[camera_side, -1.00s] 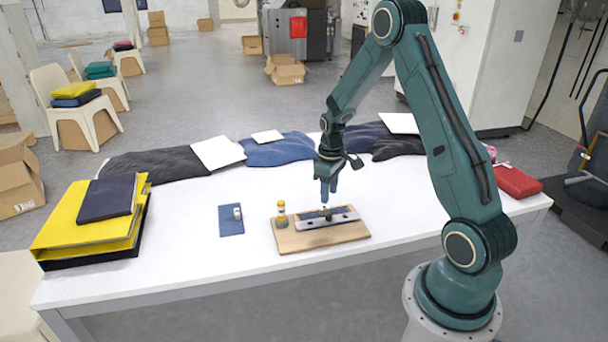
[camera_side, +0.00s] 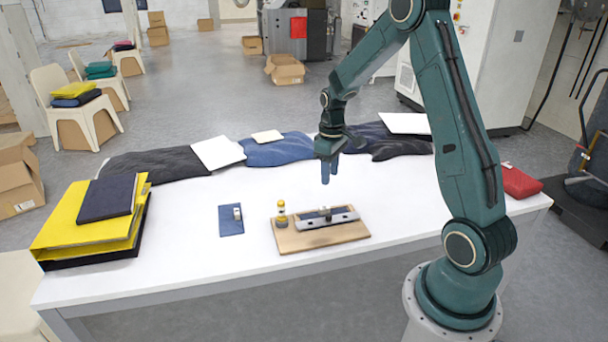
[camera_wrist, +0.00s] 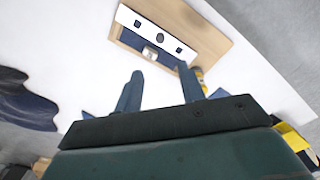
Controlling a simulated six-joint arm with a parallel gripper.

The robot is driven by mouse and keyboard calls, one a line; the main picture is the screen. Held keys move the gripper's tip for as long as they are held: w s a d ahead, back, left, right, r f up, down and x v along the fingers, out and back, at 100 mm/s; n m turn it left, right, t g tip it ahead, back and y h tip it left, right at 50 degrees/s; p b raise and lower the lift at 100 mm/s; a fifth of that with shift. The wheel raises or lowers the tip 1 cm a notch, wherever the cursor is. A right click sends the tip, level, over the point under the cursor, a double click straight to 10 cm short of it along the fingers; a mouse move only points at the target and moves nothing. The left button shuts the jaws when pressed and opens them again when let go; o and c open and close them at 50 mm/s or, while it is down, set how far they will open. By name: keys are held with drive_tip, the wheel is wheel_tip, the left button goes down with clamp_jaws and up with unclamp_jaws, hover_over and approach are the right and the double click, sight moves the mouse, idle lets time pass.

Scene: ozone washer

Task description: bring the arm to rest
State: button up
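My gripper (camera_side: 329,170) hangs above the white table (camera_side: 190,262), fingers down, clear of everything on it. In the wrist view its two fingers (camera_wrist: 160,92) stand apart with nothing between them. A wooden board (camera_side: 318,239) lies on the table below, to the front of my gripper. The board (camera_wrist: 212,52) and the plate (camera_wrist: 127,17) also show in the wrist view, ahead of the fingertips.
A blue pad with a small white item (camera_side: 229,228) lies left of the board. Yellow and dark folders (camera_side: 85,222) are stacked at the left. Dark and blue garments (camera_side: 285,149) line the back edge. A red pouch (camera_side: 519,181) lies at the right.

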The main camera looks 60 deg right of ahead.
drive_tip(key=s+a+r+t, duration=0.1)
drive_tip(key=s+a+r, duration=0.2)
drive_tip(key=a+r, duration=0.45)
drive_tip(key=s+a+r+t, duration=0.2)
drive_tip(key=a+r, duration=0.4)
drive_tip(key=r, duration=0.2)
drive_tip(key=s+a+r+t, duration=0.2)
drive_tip(key=s+a+r, duration=0.2)
drive_tip(key=s+a, duration=0.5)
drive_tip(key=s, duration=0.4)
drive_tip(key=shift+s+a+t, duration=0.25)
drive_tip(key=shift+a+t, duration=0.05)
drive_tip(key=shift+a, duration=0.1)
